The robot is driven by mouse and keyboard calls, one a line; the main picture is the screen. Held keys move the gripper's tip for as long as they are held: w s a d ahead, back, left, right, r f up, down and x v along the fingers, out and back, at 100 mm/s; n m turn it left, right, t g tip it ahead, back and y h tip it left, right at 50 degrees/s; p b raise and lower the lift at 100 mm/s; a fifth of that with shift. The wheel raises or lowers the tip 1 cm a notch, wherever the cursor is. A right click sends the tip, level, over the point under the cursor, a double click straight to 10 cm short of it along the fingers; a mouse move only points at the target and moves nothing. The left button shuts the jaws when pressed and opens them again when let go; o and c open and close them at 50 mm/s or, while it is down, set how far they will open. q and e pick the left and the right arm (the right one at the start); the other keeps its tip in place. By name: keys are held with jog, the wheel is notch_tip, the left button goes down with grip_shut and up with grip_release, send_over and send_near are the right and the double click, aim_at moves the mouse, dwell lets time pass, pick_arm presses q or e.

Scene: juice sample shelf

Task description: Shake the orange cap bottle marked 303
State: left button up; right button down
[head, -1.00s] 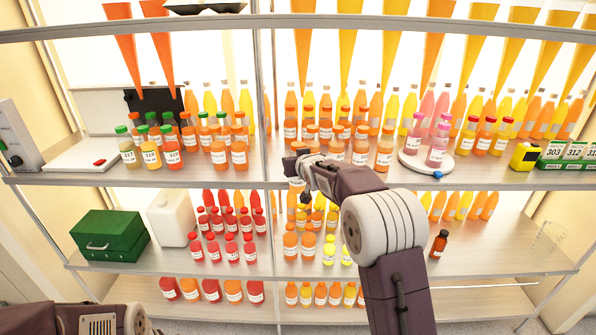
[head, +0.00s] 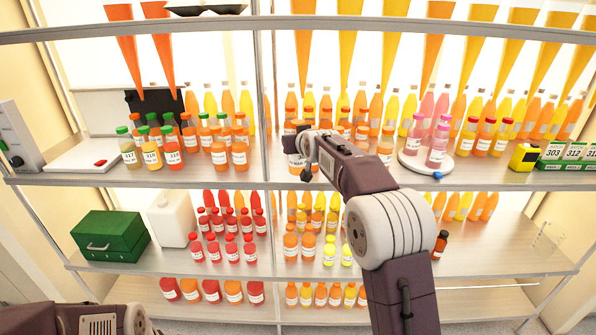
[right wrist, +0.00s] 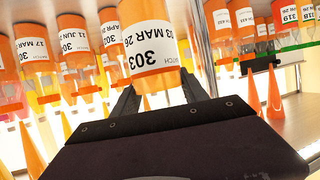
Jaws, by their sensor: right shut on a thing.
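The bottle marked 303 (right wrist: 150,45) has orange contents and a white label reading 303 and 03 MAR 26. In the right wrist view it appears upside down between the two fingers of my right gripper (right wrist: 158,92), which is shut on it. In the head view my right gripper (head: 303,150) is at the middle shelf's front, with the held bottle (head: 296,162) partly hidden by it. The bottle's cap is hard to make out. My left gripper is out of view; only part of my left arm shows at lower left.
Several orange-capped bottles (head: 385,148) stand close behind and beside the held one on the middle shelf (head: 480,178). A white round device (head: 410,166) holds pink bottles to the right. Green blocks (head: 553,155) with numbers stand at far right. The upper shelf edge (head: 200,28) runs above.

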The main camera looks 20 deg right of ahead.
aim_at(296, 161)
jog(key=f, duration=0.6)
jog(key=shift+s+f, duration=0.1)
jog(key=shift+s, duration=0.25)
jog(key=shift+w+f, duration=0.15)
jog(key=shift+f, duration=0.1)
jog(key=r, duration=0.4)
jog(key=w+r, duration=0.1)
jog(key=r, duration=0.1)
jog(key=shift+r, duration=0.1)
jog(key=shift+s+r, duration=0.1)
jog(key=shift+r, duration=0.2)
jog(key=f, duration=0.4)
jog(key=s+f, duration=0.1)
jog(key=f, duration=0.1)
jog(key=shift+f, duration=0.4)
jog(key=shift+w, duration=0.15)
jog(key=r, duration=0.4)
jog(key=w+r, duration=0.1)
jog(key=r, duration=0.2)
jog(key=shift+d, duration=0.1)
jog(key=f, duration=0.3)
jog(key=s+f, duration=0.1)
jog(key=f, duration=0.2)
jog(key=shift+s+f, duration=0.15)
jog(key=shift+f, duration=0.35)
jog(key=shift+w+f, duration=0.2)
jog(key=shift+w, duration=0.2)
